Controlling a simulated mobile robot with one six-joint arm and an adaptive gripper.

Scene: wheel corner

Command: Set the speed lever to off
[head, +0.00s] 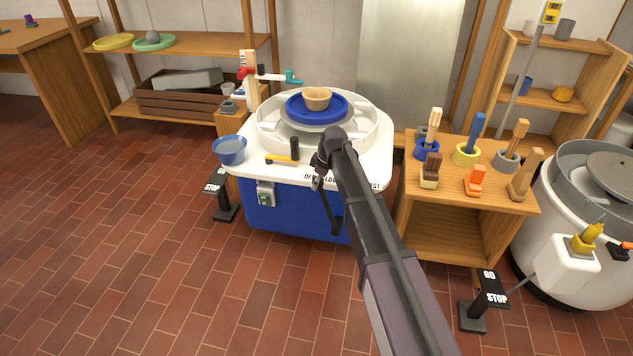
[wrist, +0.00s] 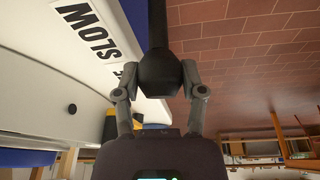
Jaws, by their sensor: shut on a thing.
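The speed lever's black knob (wrist: 160,62) sits between the fingers of my gripper (wrist: 162,78) in the wrist view. My gripper is shut on it, and a dark stem runs from the knob to the top edge. The SLOW label (wrist: 85,32) lies upside down on the white rim, left of the lever, with part of another letter beside my left finger. In the head view the lever labels (head: 342,182) run along the front of the white wheel table (head: 376,170), partly covered by my arm. I cannot tell the lever's exact setting.
A tan bowl (head: 317,97) stands on the blue wheel head (head: 340,110). A blue bucket (head: 230,151) and yellow-handled tool (head: 283,160) are left of my arm. A wooden stand (head: 440,218) with brushes is at right.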

